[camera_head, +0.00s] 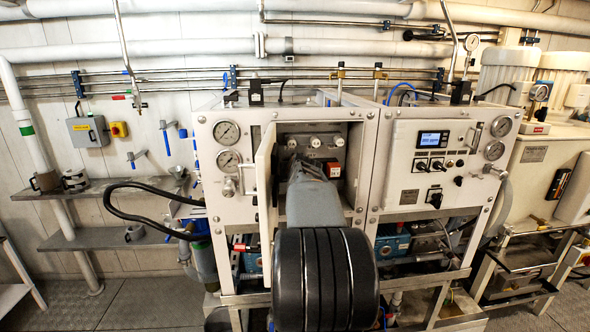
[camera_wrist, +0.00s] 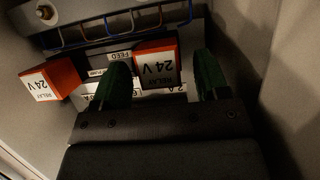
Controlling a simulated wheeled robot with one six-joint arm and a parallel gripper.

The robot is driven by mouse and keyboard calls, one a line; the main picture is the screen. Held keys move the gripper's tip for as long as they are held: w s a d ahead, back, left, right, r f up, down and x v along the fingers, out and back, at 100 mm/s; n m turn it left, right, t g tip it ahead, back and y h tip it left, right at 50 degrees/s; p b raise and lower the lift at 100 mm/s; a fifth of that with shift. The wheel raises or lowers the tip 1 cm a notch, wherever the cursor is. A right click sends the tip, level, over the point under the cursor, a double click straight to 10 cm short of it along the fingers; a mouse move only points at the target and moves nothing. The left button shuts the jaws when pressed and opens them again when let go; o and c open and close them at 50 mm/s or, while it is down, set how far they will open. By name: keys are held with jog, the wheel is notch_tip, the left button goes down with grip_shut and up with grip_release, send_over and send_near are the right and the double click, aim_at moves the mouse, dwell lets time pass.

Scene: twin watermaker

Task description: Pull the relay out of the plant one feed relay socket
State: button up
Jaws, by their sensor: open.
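The open cabinet (camera_head: 357,150) of the left plant unit shows in the head view, and my arm reaches into it. In the wrist view, my gripper (camera_wrist: 162,62) is open, with one green finger on each side of an orange and white 24V relay (camera_wrist: 157,65). Gaps show between this relay and both fingers. A second, similar relay (camera_wrist: 50,82) sits tilted at the left, outside the fingers. In the head view, one orange relay (camera_head: 332,170) shows right of my arm. My fingertips are hidden there.
The cabinet door (camera_head: 265,185) stands open left of my arm. Coloured wires (camera_wrist: 120,28) run along the top of the wrist view, near a round metal fitting (camera_wrist: 45,12). Cabinet walls lie close on both sides. A second unit with a control panel (camera_head: 440,150) stands to the right.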

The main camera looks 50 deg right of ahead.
jog(key=shift+w+d+f, duration=0.2)
jog(key=shift+w, duration=0.05)
jog(key=shift+c, duration=0.5)
jog(key=c, duration=1)
jog(key=shift+s+a+b, duration=0.75)
jog(key=shift+s+a, duration=0.2)
jog(key=shift+s, duration=0.15)
jog(key=shift+s+a+b, duration=0.7)
jog(key=shift+s+a, duration=0.2)
jog(key=shift+s, duration=0.2)
